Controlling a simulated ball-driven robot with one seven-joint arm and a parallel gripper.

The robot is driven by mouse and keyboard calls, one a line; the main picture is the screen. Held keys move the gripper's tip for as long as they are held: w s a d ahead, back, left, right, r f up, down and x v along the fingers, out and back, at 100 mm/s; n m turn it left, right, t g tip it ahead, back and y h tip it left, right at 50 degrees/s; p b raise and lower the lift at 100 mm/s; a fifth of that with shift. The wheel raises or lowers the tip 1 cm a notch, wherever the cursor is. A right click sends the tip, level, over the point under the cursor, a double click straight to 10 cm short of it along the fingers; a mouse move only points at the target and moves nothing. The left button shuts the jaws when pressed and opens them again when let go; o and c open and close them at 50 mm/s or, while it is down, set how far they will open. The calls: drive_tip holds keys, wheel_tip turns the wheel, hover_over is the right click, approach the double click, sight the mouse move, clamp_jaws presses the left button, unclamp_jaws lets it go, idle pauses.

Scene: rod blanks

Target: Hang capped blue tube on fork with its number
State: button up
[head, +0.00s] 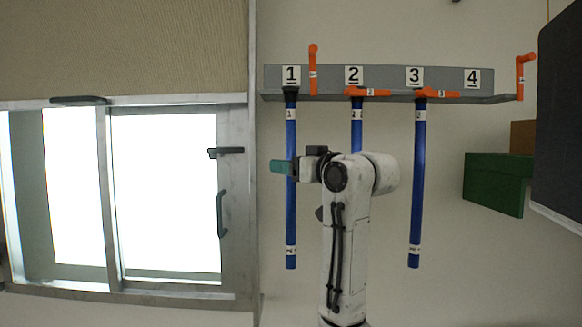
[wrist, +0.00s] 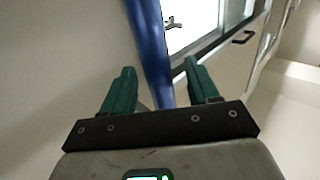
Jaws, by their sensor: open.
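A blue tube (head: 291,200) with a black top and a label that looks like 1 hangs upright at the fork marked 1 (head: 291,76). The orange latch (head: 313,70) beside that fork stands upright. My gripper (head: 283,167) is at the tube's middle. In the wrist view my gripper (wrist: 158,70) is open, with the blue tube (wrist: 150,45) running between its two green fingers. Gaps show on both sides, and I see no grip.
Blue tubes hang at fork 2 (head: 357,135) and fork 3 (head: 418,190), with orange latches lying across. My arm hides the lower part of the tube at 2. Fork 4 (head: 472,78) has no tube, and its latch (head: 525,75) is upright. A green box (head: 495,182) stands right.

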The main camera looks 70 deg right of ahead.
drive_tip(key=b+v, duration=0.3)
drive_tip(key=v, duration=0.8)
